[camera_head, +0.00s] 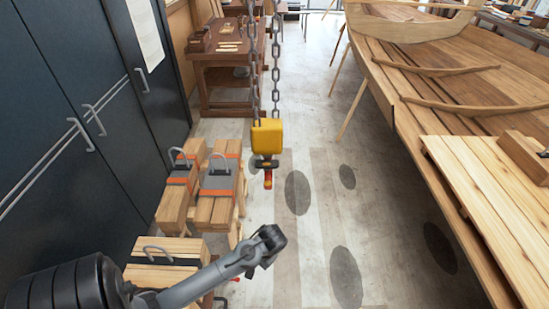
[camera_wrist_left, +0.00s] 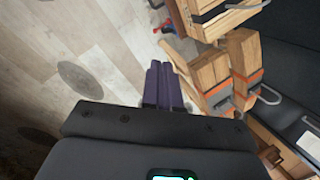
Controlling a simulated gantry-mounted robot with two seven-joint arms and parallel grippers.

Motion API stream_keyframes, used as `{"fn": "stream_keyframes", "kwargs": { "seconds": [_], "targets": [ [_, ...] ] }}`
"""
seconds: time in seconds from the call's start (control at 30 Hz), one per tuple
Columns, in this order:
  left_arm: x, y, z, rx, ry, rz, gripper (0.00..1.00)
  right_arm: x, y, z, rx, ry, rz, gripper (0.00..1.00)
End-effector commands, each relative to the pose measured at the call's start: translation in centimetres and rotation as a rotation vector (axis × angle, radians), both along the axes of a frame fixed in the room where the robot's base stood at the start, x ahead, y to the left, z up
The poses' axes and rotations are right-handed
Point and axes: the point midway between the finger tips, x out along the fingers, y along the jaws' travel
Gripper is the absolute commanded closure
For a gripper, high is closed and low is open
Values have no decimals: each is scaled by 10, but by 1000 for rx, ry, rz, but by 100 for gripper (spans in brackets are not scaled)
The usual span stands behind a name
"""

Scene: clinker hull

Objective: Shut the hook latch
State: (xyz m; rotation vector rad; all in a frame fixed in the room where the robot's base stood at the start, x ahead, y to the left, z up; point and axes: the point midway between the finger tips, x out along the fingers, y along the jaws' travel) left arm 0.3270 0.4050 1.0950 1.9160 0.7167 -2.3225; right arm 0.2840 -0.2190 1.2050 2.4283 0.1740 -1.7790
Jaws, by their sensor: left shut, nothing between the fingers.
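A yellow hook block (camera_head: 267,137) hangs on chains in the middle of the head view. The hook does not show in that view. My right gripper is not in view.
Timber blocks (camera_head: 215,195) with grey and orange bands and metal handles stand left of the hook. Dark cabinets (camera_head: 70,110) line the left side. A wooden boat hull (camera_head: 450,85) and a plank bench (camera_head: 495,185) fill the right. Bare floor (camera_head: 320,210) lies between.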

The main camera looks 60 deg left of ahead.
Motion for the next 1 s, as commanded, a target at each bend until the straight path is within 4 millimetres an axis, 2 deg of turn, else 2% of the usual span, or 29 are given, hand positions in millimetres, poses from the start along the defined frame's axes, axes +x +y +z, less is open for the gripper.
{"fn": "stream_keyframes", "kwargs": {
  "seconds": [0.03, 0.1, 0.17, 0.2, 0.27, 0.4, 0.6, 0.7, 0.83, 1.0],
  "targets": [
    [23, 28, 14, 26, -2, 69, 100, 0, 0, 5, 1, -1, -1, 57],
    [49, 63, 32, 47, -4, 165, 100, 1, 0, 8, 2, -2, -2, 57],
    [72, 89, 53, 55, -18, 242, 100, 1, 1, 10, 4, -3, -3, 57],
    [87, 106, 69, 56, -32, 290, 100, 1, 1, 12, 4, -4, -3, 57],
    [109, 128, 96, 50, -60, 358, 100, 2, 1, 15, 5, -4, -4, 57],
    [153, 170, 164, 12, -144, 484, 100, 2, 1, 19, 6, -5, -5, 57],
    [195, 206, 255, -55, -281, 583, 100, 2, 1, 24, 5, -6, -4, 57],
    [207, 216, 289, -78, -336, 604, 100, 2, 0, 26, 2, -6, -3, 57],
    [215, 222, 314, -95, -380, 617, 100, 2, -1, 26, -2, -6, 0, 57],
    [218, 225, 316, -101, -397, 621, 100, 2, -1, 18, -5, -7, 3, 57]
  ]
}}
